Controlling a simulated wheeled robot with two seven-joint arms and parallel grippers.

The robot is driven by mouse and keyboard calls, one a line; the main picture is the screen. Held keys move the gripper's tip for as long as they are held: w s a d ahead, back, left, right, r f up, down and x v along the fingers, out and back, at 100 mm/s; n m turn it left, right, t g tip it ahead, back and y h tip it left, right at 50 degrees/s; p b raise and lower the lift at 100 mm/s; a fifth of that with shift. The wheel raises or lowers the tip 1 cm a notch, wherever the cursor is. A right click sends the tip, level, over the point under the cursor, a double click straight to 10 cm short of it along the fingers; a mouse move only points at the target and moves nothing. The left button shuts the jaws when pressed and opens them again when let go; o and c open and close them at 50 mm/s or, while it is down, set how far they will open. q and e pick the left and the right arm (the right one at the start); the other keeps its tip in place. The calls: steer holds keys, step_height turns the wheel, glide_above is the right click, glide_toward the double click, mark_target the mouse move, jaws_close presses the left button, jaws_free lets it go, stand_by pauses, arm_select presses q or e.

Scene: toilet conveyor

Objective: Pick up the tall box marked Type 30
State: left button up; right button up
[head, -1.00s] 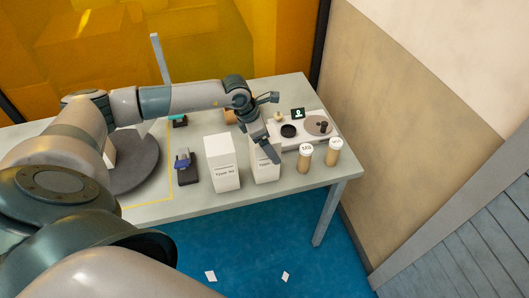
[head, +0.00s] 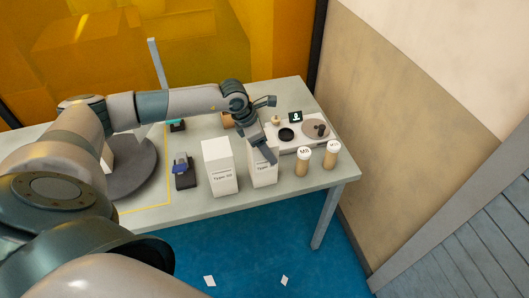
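Two tall white boxes stand upright side by side near the table's front edge. The left box (head: 220,168) carries a label starting "Type", with a number too small to read surely. The right box (head: 263,174) also shows "Type", its number unclear. My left gripper (head: 262,147) comes in from the left and reaches down at the right box, with a dark finger overlapping its top and upper front. The other finger is not clearly visible, so I cannot tell whether the box is gripped. The right box appears to rest on the table. My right gripper is not in view.
Two white-capped bottles (head: 303,161) stand right of the boxes. Behind them is a pale tray (head: 290,148) with dark round items and a small black sign (head: 295,117). A dark blue-topped device (head: 184,172) is left of the boxes. A wall is at right.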

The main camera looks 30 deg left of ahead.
mark_target(269, 139)
arm_select(q)
steer(key=shift+r, duration=0.15)
steer(key=r+b, duration=0.1)
steer(key=r, duration=0.1)
steer(key=d+r+b, duration=0.1)
steer(key=r+b, duration=0.1)
steer(key=shift+s, duration=0.2)
steer(key=s+d+r+b, duration=0.4)
steer(key=s+d+r, duration=0.1)
steer(key=d, duration=0.4)
steer(key=shift+d+r+b, duration=0.2)
steer(key=shift+r+b, duration=0.2)
steer(key=shift+r, duration=0.5)
